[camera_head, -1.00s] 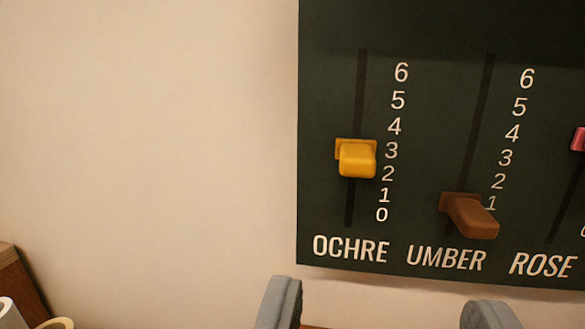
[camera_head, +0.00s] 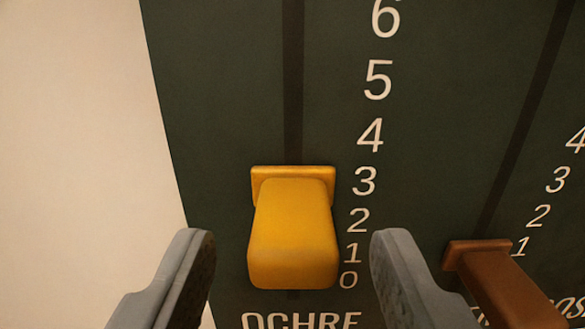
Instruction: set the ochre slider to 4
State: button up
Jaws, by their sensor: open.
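The ochre slider (camera_head: 292,235) is a yellow knob on a dark vertical slot in the green panel (camera_head: 225,90). Its back plate sits level with the 3 on its scale, below the 4. My gripper (camera_head: 291,250) is open, with one grey finger to the left of the knob and one to the right. Gaps show between both fingers and the knob, so it is not gripped. The OCHRE label below is partly cut off by the lower frame edge.
The brown umber slider (camera_head: 505,285) juts out just right of my right finger, near 1 on its scale. The slot above the ochre knob is clear. Bare pale wall (camera_head: 75,130) lies left of the panel.

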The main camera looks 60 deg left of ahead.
aim_at(294, 276)
jog(key=shift+x, duration=1.5)
